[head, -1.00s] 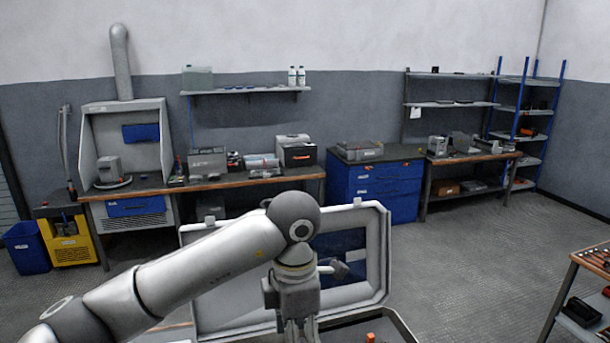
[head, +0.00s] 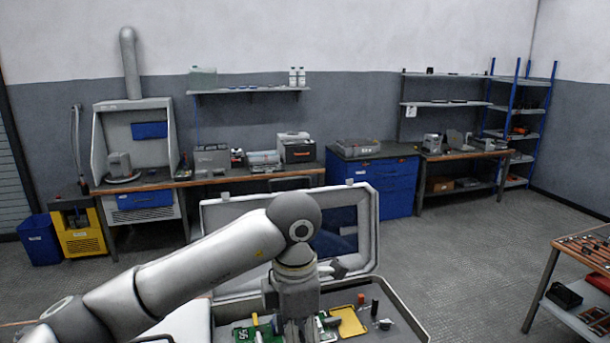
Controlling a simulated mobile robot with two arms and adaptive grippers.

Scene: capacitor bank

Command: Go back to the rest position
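My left arm reaches in from the left. Its gripper (head: 297,328) points down over an open case at the bottom middle of the head view. The fingertips are cut off by the lower edge, so I cannot tell whether they are open or shut, or hold anything. The case's raised lid (head: 371,235) stands behind the arm. Its base holds green circuit boards (head: 245,333), a yellow piece (head: 348,322), a small dark cylinder (head: 375,308) and an orange-topped part. The arm hides part of the case. My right gripper is not in view.
A tool cart (head: 575,262) stands at the right. Workbenches (head: 215,178), a blue drawer cabinet (head: 375,187) and shelving line the far wall. A blue bin (head: 40,240) and a yellow unit (head: 80,240) stand at the left. The floor (head: 460,255) right of the case is clear.

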